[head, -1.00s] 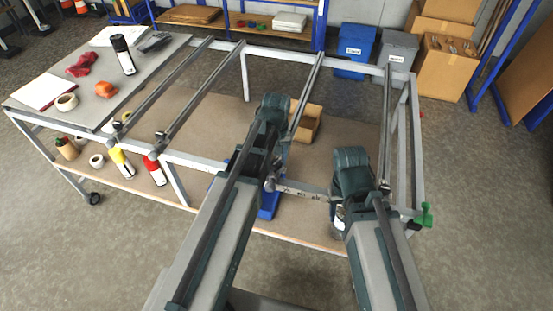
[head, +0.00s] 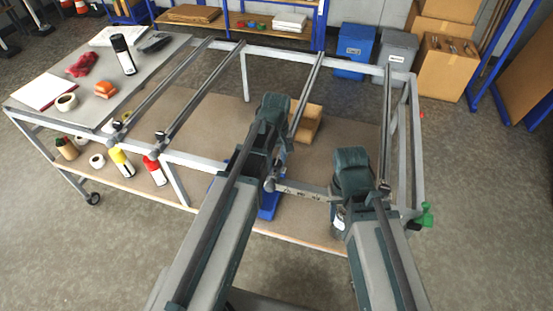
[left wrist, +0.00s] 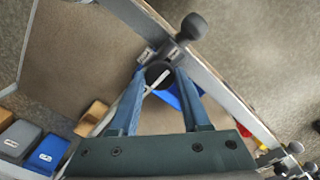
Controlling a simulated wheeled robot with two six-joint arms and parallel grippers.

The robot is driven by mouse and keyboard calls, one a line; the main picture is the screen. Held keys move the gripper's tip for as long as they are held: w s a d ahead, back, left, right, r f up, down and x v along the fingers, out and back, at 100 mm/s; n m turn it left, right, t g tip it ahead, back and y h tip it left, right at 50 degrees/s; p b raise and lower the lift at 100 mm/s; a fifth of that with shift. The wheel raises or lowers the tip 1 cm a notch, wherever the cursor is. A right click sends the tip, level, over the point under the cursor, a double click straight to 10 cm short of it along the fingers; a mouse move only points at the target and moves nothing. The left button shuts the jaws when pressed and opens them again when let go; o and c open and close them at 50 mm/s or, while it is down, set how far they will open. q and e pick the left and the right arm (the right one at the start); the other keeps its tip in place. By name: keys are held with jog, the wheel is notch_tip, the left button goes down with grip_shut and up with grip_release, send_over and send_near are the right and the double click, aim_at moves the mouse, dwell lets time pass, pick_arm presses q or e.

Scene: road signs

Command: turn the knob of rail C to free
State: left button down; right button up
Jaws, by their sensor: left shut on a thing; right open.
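The third rail from the left (head: 306,95), taken as rail C, runs from the back bar to the front bar of the frame. No letter on it is readable. In the left wrist view, my left gripper (left wrist: 159,76) is shut on a dark round knob (left wrist: 156,70) with a pale pointer stripe, at the front end of a rail. A black ball handle (left wrist: 193,27) sticks out beside it. In the head view, my left gripper's jaws and the knob are largely hidden by my arm. My right gripper (head: 352,190) is near the frame's front right; its fingertips are hidden.
The steel frame has other rails to the left (head: 203,92) and right (head: 387,130). A green clamp (head: 427,215) is at the front right corner.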

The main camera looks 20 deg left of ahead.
aim_at(277, 162)
pick_arm(q)
jog(key=shift+c, duration=1.8)
grip_release()
jog(key=shift+r, duration=0.1)
notch_tip(277, 162, up, 14)
jog(key=p, duration=1.3)
jog(key=shift+f+p, duration=0.2)
jog(key=shift+p, duration=0.2)
jog(key=shift+f, duration=0.1)
jog(key=s+d+f+m+y+b, duration=0.1)
jog(key=s+d+f+m+b, duration=0.9)
jog(key=s+f+m+b, duration=0.2)
jog(key=shift+s+d+f+m+b, duration=0.35)
jog(key=shift+s+f+b, duration=0.3)
jog(key=shift+s, duration=0.5)
